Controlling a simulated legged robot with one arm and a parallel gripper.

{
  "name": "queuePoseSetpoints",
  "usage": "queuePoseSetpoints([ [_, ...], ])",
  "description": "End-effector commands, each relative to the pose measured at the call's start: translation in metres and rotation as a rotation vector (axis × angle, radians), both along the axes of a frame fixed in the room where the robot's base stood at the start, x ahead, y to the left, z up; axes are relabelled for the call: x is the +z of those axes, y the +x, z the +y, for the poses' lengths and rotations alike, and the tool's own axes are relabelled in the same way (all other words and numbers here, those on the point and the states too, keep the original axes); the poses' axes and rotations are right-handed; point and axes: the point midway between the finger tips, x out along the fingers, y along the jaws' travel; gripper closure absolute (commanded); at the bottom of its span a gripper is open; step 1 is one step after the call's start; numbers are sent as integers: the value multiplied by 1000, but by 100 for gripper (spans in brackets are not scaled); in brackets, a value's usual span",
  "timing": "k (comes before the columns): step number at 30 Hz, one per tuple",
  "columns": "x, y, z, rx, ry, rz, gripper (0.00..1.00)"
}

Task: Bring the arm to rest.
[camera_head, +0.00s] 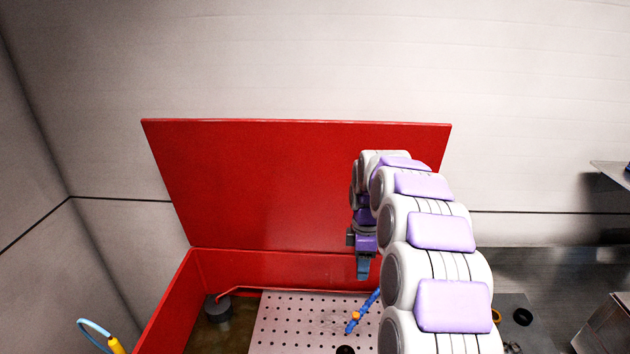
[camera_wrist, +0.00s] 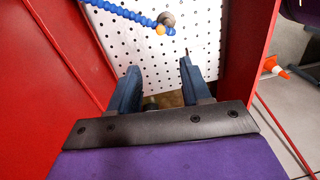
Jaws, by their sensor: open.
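My arm reaches forward from the lower right in the head view. My gripper (camera_head: 363,268) hangs down over the open red box. In the wrist view my gripper (camera_wrist: 158,78) shows two dark blue fingers spread apart with nothing between them. Below the fingers is a white perforated plate (camera_wrist: 190,25) inside the box. The box's far floor and right part are partly hidden by my arm in the head view.
The red box (camera_head: 168,305) has its lid (camera_head: 270,185) raised at the back. A blue segmented hose (camera_head: 368,306) rises over the perforated plate (camera_head: 290,325). A dark cylinder (camera_head: 219,310) stands at left. An orange cone (camera_wrist: 272,66) lies beyond the box. Walls enclose the back and left.

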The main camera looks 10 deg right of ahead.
Motion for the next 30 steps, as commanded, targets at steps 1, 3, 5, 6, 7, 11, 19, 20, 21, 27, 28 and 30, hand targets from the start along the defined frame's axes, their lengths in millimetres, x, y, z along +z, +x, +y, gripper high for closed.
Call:
queuePoseSetpoints([
  [1, 2, -2, 1, -6, 0, 0, 52],
  [3, 7, -8, 5, -27, 0, 0, 52],
  [5, 14, -17, 9, -54, 1, -1, 52],
  [6, 20, -24, 12, -77, 1, 0, 52],
  [7, 23, -31, 15, -96, 1, 3, 52],
  [11, 40, -60, 27, -190, -5, 9, 52],
  [19, 66, -125, 47, -394, -25, 26, 52],
  [20, 67, -133, 48, -418, -29, 30, 52],
  [21, 71, -143, 51, -449, -32, 31, 52],
  [27, 81, -196, 59, -611, -58, 44, 52],
  [28, 81, -205, 60, -635, -63, 46, 52],
  [30, 83, -223, 62, -694, -74, 49, 52],
])
